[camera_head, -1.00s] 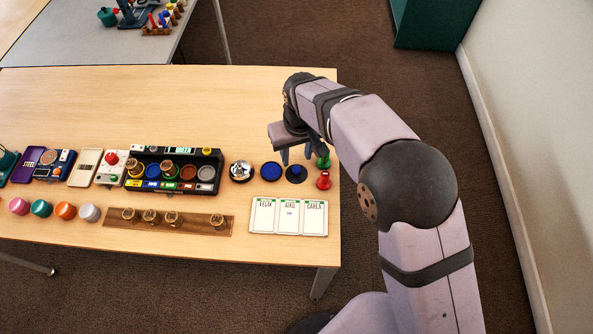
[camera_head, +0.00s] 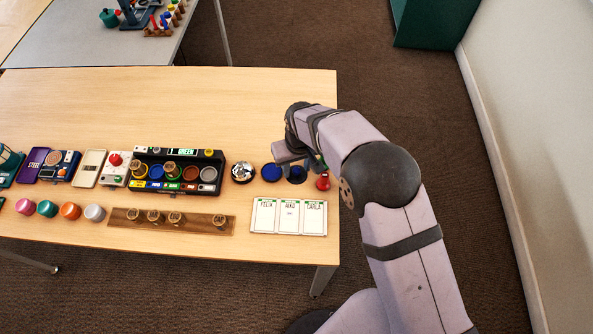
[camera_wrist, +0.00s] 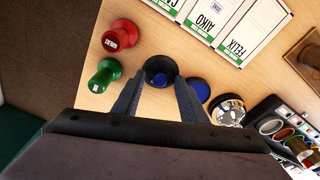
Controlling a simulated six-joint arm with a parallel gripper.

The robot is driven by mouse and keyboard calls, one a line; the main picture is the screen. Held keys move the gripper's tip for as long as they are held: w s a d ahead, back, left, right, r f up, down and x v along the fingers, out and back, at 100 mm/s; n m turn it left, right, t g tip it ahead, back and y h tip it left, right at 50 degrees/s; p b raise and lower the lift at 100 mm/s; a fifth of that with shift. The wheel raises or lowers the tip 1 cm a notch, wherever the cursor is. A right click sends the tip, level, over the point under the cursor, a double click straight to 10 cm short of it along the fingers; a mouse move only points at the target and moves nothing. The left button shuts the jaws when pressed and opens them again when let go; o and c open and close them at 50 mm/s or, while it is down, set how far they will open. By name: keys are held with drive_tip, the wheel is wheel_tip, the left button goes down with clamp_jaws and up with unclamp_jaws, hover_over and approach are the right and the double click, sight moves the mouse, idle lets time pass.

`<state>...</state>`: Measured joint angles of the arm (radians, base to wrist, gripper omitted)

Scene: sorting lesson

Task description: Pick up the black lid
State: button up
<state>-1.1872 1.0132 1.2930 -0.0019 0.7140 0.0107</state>
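The black lid (camera_head: 297,181), a dark round disc with a blue middle, lies on the table near its right end. My gripper (camera_head: 298,170) is low over it and partly covers it in the head view. In the wrist view the lid (camera_wrist: 154,63) shows between and just beyond the tips of my two fingers (camera_wrist: 161,82). The fingers are apart, one on each side of the lid. I cannot tell whether they touch it.
A blue disc (camera_head: 271,172) and a silver bell (camera_head: 242,172) stand left of the lid. A red stamp (camera_head: 322,182) and a green stamp (camera_wrist: 101,76) stand close on the other side. Name cards (camera_head: 265,216) lie in front. The table's back (camera_head: 200,100) is clear.

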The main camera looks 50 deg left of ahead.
sight(297, 170)
drive_tip(key=shift+c, duration=0.4)
clamp_jaws()
drive_tip(key=shift+r, duration=0.15)
wheel_tip(297, 170, up, 10)
drive_tip(key=b, duration=0.2)
drive_tip(key=s+a+f+p, duration=0.2)
drive_tip(key=s+a+p, duration=0.3)
drive_tip(key=p, duration=0.1)
idle(0.5)
